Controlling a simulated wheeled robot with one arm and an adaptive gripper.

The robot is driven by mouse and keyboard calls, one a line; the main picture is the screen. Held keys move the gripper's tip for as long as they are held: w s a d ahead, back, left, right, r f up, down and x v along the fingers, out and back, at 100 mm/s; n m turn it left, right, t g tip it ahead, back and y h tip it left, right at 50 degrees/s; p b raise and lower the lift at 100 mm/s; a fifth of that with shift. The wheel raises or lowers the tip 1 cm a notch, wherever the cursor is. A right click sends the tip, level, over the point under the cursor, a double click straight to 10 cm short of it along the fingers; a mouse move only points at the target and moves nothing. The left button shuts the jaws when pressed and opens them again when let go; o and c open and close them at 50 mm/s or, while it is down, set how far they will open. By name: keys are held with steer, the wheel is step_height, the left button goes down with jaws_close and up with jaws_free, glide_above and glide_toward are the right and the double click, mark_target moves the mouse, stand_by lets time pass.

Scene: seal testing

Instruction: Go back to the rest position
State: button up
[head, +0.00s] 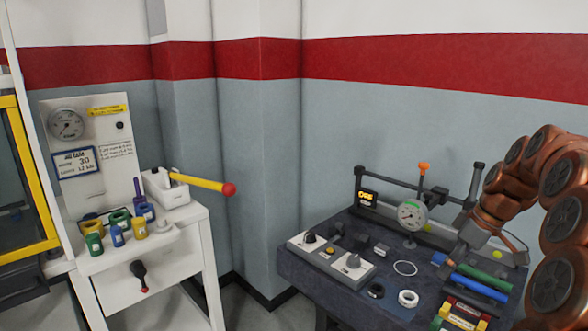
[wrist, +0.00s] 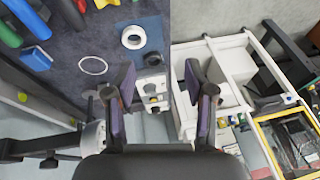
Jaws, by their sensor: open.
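My copper-coloured arm reaches in from the right in the head view, and my gripper (head: 452,262) is over the right part of the dark bench (head: 325,278). In the wrist view my gripper (wrist: 158,95) has its two dark fingers spread apart, with nothing between them. Beyond the fingers, the bench (wrist: 95,45) shows at the upper left and the white stand (wrist: 255,65) on the right. The fingertips are small and partly hidden in the head view.
On the bench are a gauge (head: 411,214), a control box (head: 350,263), a thin ring (head: 405,268), a white ring (head: 408,299), a blue tube (head: 480,284) and a rail frame. The white stand (head: 185,250) holds several coloured pots and a yellow-handled lever (head: 200,183).

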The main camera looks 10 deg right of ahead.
steer(key=s+a+m+g+p, duration=0.1)
steer(key=s+a, duration=0.3)
steer(key=a, duration=0.3)
steer(key=s+a+g+h, duration=0.1)
steer(key=s+a, duration=0.2)
steer(key=a, duration=0.4)
steer(key=s+a+m+g+p, duration=0.1)
steer(key=s+a, duration=0.3)
steer(key=a, duration=0.2)
steer(key=s+a+f+m+h, duration=0.1)
steer(key=s+a+f+m, duration=0.1)
steer(key=s, duration=0.6)
steer(key=s+a+f+m+h, duration=0.1)
steer(key=s+a+f+m, duration=0.1)
steer(key=s, duration=0.7)
steer(key=shift+a+f+g+p, duration=0.4)
steer(key=shift+a+f+p, duration=0.05)
steer(key=shift+a+f, duration=0.3)
